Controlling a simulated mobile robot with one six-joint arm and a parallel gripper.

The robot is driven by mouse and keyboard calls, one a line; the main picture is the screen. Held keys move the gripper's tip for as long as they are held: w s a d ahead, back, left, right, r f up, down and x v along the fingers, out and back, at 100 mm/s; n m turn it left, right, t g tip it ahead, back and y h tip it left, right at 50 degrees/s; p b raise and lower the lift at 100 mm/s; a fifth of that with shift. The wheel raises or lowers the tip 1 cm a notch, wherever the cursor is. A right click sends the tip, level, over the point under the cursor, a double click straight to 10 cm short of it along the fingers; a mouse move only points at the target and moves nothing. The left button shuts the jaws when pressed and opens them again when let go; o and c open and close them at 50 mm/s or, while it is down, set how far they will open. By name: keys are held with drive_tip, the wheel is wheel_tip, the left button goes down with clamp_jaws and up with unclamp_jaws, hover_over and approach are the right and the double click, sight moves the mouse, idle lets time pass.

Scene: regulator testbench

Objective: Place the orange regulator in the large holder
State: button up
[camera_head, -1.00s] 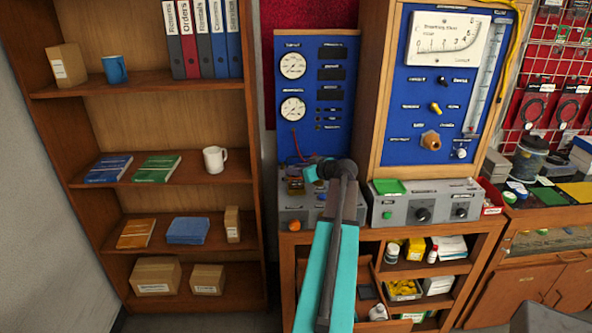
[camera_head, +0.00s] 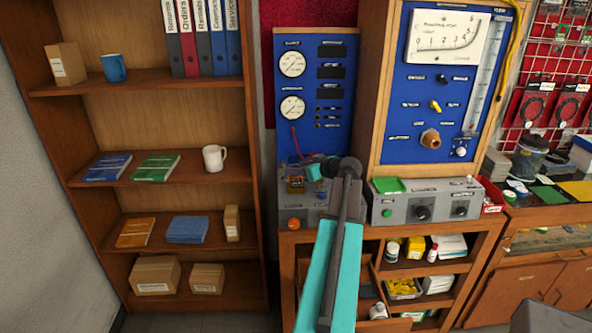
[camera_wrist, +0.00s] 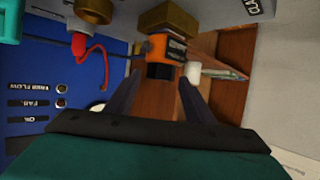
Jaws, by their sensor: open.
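The orange regulator (camera_wrist: 166,48), a small orange block with a dark end, sits against a brass-coloured block (camera_wrist: 170,20) in the wrist view. It also shows as a small orange patch (camera_head: 296,184) at the grey bench unit in the head view. My gripper (camera_wrist: 160,78) is open, its two dark fingers on either side of the regulator's dark lower end, with gaps visible. In the head view my gripper's tips are mostly hidden by my wrist. A second brass fitting (camera_wrist: 97,9) shows at the wrist view's top. I cannot tell which fitting is the large holder.
A blue gauge panel (camera_head: 345,90) stands behind the grey unit, with a red cable (camera_wrist: 100,62) curving nearby. A white cylindrical piece (camera_wrist: 192,75) lies close to the right finger. A grey control box (camera_head: 392,211) stands at right, and a bookshelf (camera_head: 258,200) at left.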

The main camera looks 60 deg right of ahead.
drive_tip(key=b+v, duration=0.2)
drive_tip(key=v, duration=0.8)
drive_tip(key=shift+b, duration=0.35)
